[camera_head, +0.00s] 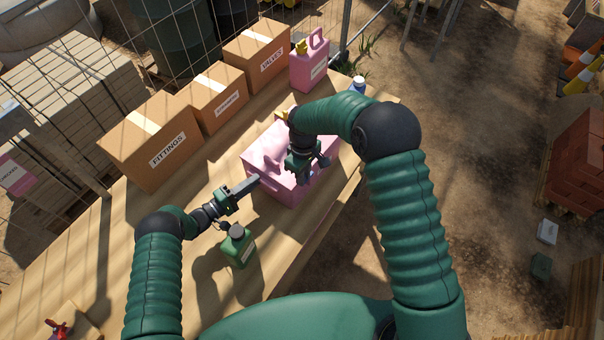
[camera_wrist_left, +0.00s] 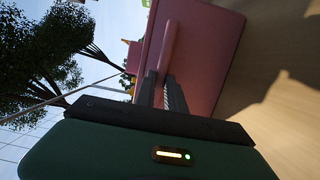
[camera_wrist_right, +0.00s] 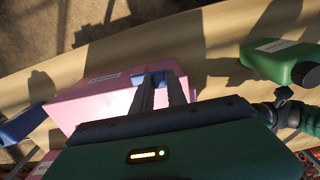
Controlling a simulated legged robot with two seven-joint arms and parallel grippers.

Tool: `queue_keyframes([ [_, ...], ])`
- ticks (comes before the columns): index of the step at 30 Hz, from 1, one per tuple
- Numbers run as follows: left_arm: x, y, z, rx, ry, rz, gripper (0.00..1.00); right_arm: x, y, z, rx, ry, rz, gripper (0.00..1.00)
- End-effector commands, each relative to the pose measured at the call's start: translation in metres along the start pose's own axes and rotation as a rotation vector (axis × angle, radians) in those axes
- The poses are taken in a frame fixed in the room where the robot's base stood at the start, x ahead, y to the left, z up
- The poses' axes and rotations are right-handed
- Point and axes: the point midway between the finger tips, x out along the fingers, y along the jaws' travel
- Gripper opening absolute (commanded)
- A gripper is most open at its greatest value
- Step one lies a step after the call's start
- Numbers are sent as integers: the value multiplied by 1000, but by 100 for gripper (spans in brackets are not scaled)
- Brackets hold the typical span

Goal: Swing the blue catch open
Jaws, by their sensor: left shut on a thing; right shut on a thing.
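The pink chiller (camera_head: 258,155) sits on the wooden table, partly hidden by my right arm. The blue catch (camera_wrist_right: 139,80) is on the chiller's face in the right wrist view. My right gripper (camera_wrist_right: 159,82) is shut on the catch, its fingers covering part of it. In the head view my right gripper (camera_head: 299,172) is over the chiller's near side and hides the catch. My left gripper (camera_head: 256,181) is at the chiller's left end. In the left wrist view its fingers (camera_wrist_left: 161,78) are shut on a pink bar handle (camera_wrist_left: 168,45) along that end.
A green jug (camera_head: 238,246) stands on the table close to my left forearm. Cardboard boxes (camera_head: 165,140) and a pink jug (camera_head: 310,65) line the back edge. A blue-and-white bottle (camera_head: 358,84) is beyond the chiller. The table's front left is mostly clear.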

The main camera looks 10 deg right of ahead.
Motion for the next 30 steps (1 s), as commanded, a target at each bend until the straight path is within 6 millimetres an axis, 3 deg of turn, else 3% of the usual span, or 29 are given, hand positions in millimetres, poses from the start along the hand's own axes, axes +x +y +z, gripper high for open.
queue_keyframes([
  [12, -1, -6, 4, -7, -6, -14, 0, -1, 0, -2, -8, 6, 1, 0],
  [13, -1, -6, 4, -7, -6, -14, 0, -1, 0, -2, -8, 6, 1, 20],
  [18, -1, -7, 4, -7, -6, -14, 0, 0, 0, -1, -6, 4, 1, 40],
  [26, -1, -7, 4, -7, -5, -14, 0, 0, 0, 0, -5, 2, 0, 40],
  [30, -1, -6, 4, -7, -4, -14, 0, -14, 1, -1, -5, 4, 3, 40],
])
